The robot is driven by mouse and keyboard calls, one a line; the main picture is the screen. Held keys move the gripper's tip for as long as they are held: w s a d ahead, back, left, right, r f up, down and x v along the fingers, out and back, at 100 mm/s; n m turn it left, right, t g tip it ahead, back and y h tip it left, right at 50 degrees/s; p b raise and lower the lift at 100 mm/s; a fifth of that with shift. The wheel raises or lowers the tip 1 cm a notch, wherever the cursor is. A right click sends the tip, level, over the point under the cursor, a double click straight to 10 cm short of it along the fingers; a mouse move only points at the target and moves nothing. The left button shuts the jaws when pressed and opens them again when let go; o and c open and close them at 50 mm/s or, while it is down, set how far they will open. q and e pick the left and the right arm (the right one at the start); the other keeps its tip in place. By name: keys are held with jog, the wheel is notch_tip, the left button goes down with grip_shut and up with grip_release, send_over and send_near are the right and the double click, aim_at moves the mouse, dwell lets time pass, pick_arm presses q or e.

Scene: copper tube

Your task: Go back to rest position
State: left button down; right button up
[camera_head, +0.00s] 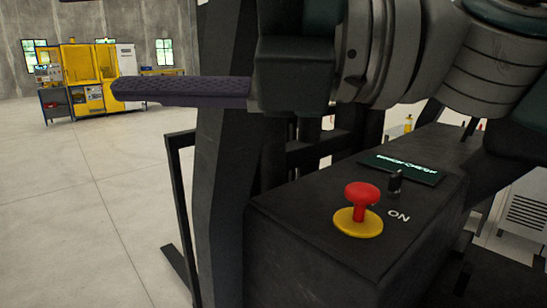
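My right arm comes in from the upper right, and its gripper (183,90) points left across the upper part of the view. Its dark, textured fingers show side-on as one narrow bar, so I cannot tell whether they are open or shut. No object shows at the fingertips. My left gripper is not in view. No copper tube is visible. The gripper appears above and left of a red mushroom button (362,197) on a yellow base.
The button sits on a black machine housing (330,255) with an ON label, a black knob (395,182) and a dark green plate (402,168). A black upright (225,200) stands left of it. A yellow machine (82,78) is far back. The left floor is clear.

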jog(key=w+d+r+m+t+h, duration=0.1)
jog(key=w+d+m+t+h, duration=0.3)
jog(key=m+t, duration=0.6)
jog(key=w+d+r+m+t+h, duration=0.1)
jog(key=w+d+m+t, duration=0.2)
jog(key=d+m+t, duration=0.65)
jog(key=d+f+m+g+h, duration=0.3)
jog(key=d+f+m+h, duration=0.2)
jog(key=f+m+h, duration=0.65)
jog(key=s+d+f+m+g+h, duration=0.1)
jog(key=s+d+f+m+g, duration=0.25)
jog(key=s+f, duration=0.2)
jog(key=s+d+f+m+g+h, duration=0.1)
jog(key=s+d+f+m+g, duration=0.25)
jog(key=f, duration=0.35)
jog(key=s+d+f+m+g, duration=0.1)
jog(key=s+f+g, duration=0.2)
jog(key=s, duration=0.4)
jog(key=s+f+m+g, duration=0.1)
jog(key=s+f+g, duration=0.3)
jog(key=s, duration=0.3)
notch_tip(320, 180, up, 31)
jog(key=p, duration=3)
jog(key=shift+s+d+p, duration=0.2)
jog(key=shift+s+p, duration=0.1)
jog(key=shift+p, duration=0.05)
jog(key=shift+y, duration=0.25)
